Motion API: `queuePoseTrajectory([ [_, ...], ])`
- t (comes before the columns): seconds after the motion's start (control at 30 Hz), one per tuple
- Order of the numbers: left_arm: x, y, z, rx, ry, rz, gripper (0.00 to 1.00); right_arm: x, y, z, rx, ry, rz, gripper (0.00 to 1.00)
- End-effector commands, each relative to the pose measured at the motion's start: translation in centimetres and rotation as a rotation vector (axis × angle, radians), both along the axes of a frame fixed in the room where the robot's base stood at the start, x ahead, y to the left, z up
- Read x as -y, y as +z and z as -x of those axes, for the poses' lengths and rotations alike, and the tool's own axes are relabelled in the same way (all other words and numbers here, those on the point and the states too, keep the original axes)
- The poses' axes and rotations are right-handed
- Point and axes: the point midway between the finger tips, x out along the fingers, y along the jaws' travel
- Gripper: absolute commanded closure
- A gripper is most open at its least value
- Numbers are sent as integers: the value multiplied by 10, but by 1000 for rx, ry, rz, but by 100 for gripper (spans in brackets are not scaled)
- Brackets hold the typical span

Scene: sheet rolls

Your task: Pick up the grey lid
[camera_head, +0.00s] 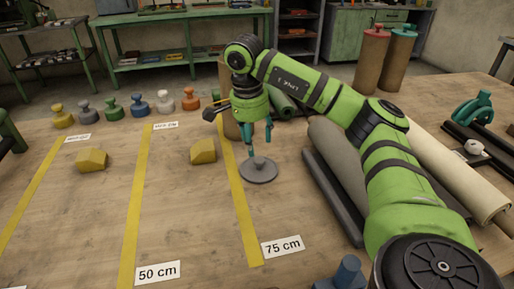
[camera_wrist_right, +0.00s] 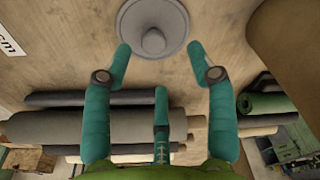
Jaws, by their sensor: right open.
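The grey lid (camera_head: 258,174) is a flat round disc with a small knob, lying on the wooden table beside the right yellow tape line. It also shows at the top of the right wrist view (camera_wrist_right: 152,14). My right gripper (camera_head: 259,150) points down just above the lid, with its teal fingers spread and nothing between them. In the right wrist view the open fingers (camera_wrist_right: 160,47) are near the lid's knob; I cannot tell whether any finger touches it. My left gripper is not in view.
Yellow blocks (camera_head: 92,160) (camera_head: 203,151) lie left of the lid. Several coloured knobbed pieces (camera_head: 138,105) stand in a row behind. Long rolls (camera_head: 435,165) lie to the right, with a dark bar (camera_head: 332,196) nearest the lid. The table left of the lid is mostly clear.

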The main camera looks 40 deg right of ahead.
Motion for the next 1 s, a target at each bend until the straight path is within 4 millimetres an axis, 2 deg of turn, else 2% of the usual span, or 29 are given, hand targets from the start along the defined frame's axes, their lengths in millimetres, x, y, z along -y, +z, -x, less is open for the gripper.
queuePoseTrajectory([
  [0.37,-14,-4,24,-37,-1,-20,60,5,-36,6,-4,-1,1,43],
  [0.6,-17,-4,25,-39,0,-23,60,8,-67,8,-1,0,0,43],
  [0.87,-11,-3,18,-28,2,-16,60,9,-70,8,1,0,0,43],
  [0.9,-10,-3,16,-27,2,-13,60,9,-70,8,0,0,0,50],
  [0.97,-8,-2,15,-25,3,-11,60,9,-70,8,0,0,0,74],
  [1.0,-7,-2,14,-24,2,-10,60,9,-70,8,0,0,0,90],
])
